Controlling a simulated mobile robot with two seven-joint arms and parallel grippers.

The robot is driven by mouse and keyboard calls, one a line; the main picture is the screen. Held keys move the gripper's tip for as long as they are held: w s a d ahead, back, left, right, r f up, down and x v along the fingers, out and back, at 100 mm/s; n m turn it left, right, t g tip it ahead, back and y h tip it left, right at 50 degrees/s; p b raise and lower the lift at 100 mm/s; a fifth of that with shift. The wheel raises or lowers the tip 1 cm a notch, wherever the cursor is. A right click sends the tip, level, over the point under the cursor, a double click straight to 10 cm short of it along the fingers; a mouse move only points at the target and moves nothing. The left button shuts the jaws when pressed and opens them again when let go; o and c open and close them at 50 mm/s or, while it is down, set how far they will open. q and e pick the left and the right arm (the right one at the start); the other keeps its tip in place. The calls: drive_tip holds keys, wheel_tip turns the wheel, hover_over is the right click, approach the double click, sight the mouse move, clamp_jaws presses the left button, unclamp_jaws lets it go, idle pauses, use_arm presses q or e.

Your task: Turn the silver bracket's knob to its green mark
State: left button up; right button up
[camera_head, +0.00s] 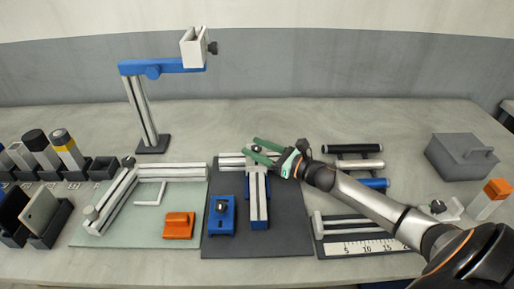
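A silver bar assembly (230,161) lies on the dark mat, with a blue and silver piece (257,205) running toward the front. A small dark knob (257,149) shows at its back end. I cannot tell for sure that this is the silver bracket's knob, and no green mark is clear. My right gripper (261,149) comes in from the right with its green fingers apart, one on each side of the dark knob. Whether they touch it cannot be told. My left gripper is not in view.
A green mat (110,238) on the left carries a silver L-shaped frame (165,172) and an orange block (179,226). A blue block (221,216) stands on the dark mat. A tall blue-armed stand (143,110) rises behind. Rods, a ruler (365,247) and a grey box (460,157) lie right.

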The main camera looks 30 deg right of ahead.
clamp_jaws()
drive_tip(key=shift+m+t+h, duration=0.3)
drive_tip(key=shift+m+h, duration=0.1)
drive_tip(key=shift+h, duration=0.2)
drive_tip(key=shift+m+h, duration=0.5)
drive_tip(key=shift+h, duration=0.3)
drive_tip(key=m+t+h, duration=0.1)
drive_tip(key=m+h, duration=0.1)
drive_tip(key=h, duration=0.1)
drive_tip(key=shift+a+m+h, duration=0.1)
drive_tip(key=shift+m+h, duration=0.2)
drive_tip(key=m+h, duration=0.2)
drive_tip(key=h, duration=0.1)
drive_tip(key=m+g+h+b, duration=0.1)
drive_tip(key=m+h, duration=0.1)
drive_tip(key=h, duration=0.2)
drive_tip(key=shift+m+g+h+b, duration=0.4)
drive_tip(key=shift+m+g+h, duration=1)
drive_tip(key=shift+m+h, duration=0.85)
drive_tip(key=shift+h, duration=0.45)
